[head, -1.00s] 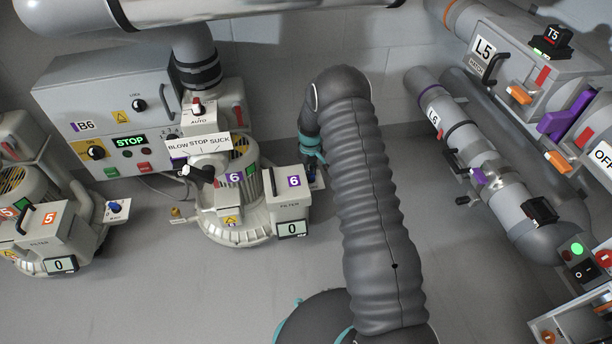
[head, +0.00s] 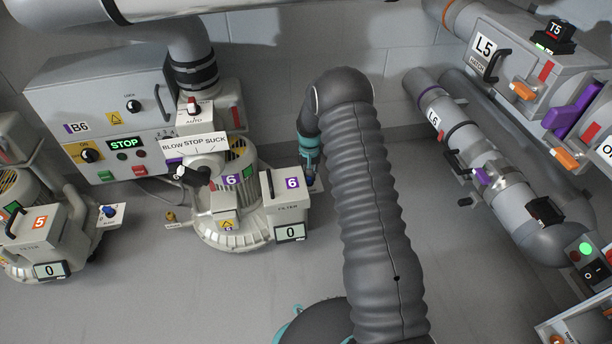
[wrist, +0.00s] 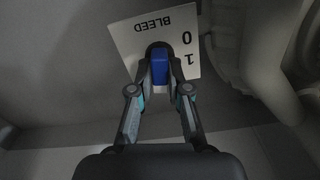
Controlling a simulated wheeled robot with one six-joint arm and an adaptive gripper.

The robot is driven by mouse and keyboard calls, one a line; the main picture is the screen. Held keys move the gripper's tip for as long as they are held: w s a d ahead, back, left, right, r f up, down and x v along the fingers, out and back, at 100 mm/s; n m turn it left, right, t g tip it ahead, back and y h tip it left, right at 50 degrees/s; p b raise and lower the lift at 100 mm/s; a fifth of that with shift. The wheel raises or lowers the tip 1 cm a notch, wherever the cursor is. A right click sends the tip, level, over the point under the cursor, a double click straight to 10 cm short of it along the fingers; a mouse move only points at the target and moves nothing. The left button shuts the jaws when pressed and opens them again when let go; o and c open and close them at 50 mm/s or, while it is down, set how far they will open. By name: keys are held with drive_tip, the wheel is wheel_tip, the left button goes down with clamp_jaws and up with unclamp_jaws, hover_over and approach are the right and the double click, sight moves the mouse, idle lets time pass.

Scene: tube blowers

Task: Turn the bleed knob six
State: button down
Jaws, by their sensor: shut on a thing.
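The bleed knob six is a blue knob (wrist: 159,68) on a pale plate (wrist: 128,38) marked BLEED, 0 and 1 in the wrist view. My gripper (wrist: 159,82) is shut on the knob, one finger on each side. The knob's blue bar runs roughly along my fingers' direction, on the plate's lower part in this view. In the head view my gripper (head: 310,168) is beside the right side of the filter box six (head: 283,207); the knob there is mostly hidden by it.
Blower six (head: 232,232) stands left of my gripper, with its BLOW STOP SUCK lever (head: 187,172). Control box B6 (head: 95,110) reads STOP. Blower five (head: 30,235) has a similar blue knob (head: 109,211). Pipe L6 (head: 455,140) is at right. Floor in front is clear.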

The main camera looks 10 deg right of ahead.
drive_tip(key=shift+s+d+f, duration=0.15)
drive_tip(key=shift+s, duration=0.05)
idle(0.3)
drive_tip(key=c, duration=1.1)
unclamp_jaws()
drive_tip(key=shift+w, duration=0.1)
wheel_tip(320, 180, up, 12)
drive_tip(key=shift+r, duration=0.1)
